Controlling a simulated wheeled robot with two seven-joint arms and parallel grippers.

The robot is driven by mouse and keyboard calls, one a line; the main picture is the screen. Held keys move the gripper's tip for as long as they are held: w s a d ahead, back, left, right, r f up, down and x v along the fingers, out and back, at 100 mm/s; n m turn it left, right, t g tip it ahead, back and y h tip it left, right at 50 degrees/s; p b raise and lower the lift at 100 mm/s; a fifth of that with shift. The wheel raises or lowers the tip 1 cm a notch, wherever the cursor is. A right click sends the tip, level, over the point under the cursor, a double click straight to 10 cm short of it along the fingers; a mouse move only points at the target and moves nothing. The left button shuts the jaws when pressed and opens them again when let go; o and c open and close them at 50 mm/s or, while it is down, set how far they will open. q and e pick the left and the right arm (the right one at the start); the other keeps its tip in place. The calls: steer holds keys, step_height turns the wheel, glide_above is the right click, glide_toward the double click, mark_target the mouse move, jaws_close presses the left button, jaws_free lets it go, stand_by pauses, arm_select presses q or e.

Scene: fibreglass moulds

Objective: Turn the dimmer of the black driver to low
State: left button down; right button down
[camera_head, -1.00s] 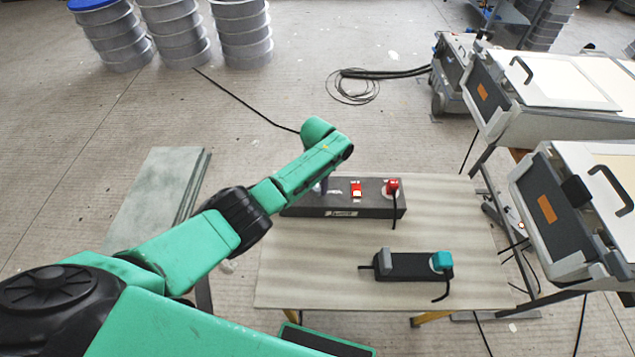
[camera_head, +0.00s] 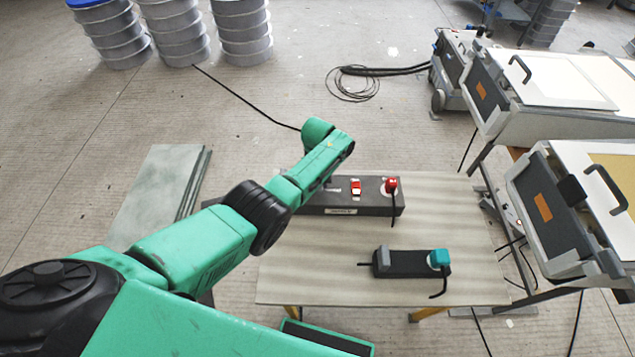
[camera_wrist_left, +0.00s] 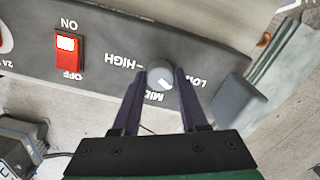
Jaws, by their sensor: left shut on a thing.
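The black driver (camera_head: 370,200) is a long dark box at the back of the table, with a red rocker switch (camera_head: 356,187) and a red plug (camera_head: 391,186). In the left wrist view its dimmer knob (camera_wrist_left: 160,74) is round and grey, among upside-down HIGH, MID and LOW labels. The knob's white mark points to the lower right, seemingly between MID and LOW. My left gripper (camera_wrist_left: 159,77) is shut on the knob, one dark finger on each side. In the head view my forearm hides the knob and most of the gripper. My right gripper is not in view.
A smaller dark box (camera_head: 405,264) with a grey end and a teal plug (camera_head: 439,257) lies at the front of the table (camera_head: 300,272). Pale machines (camera_head: 585,205) with handles stand along the right. The table's front left is clear.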

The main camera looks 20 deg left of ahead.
arm_select(q)
steer(key=n, duration=0.5)
steer(key=shift+r+n, duration=0.1)
steer(key=shift+n, duration=0.2)
steer(key=shift+w, duration=0.1)
stand_by(0.3)
steer(key=shift+c, duration=2.2)
jaws_free()
steer(key=shift+r+p, duration=0.3)
steer(key=shift+r, duration=0.05)
step_height(320, 180, up, 5)
steer(key=p, duration=0.2)
steer(key=shift+r+p, duration=0.1)
steer(key=shift+p, duration=0.2)
step_height(320, 180, up, 9)
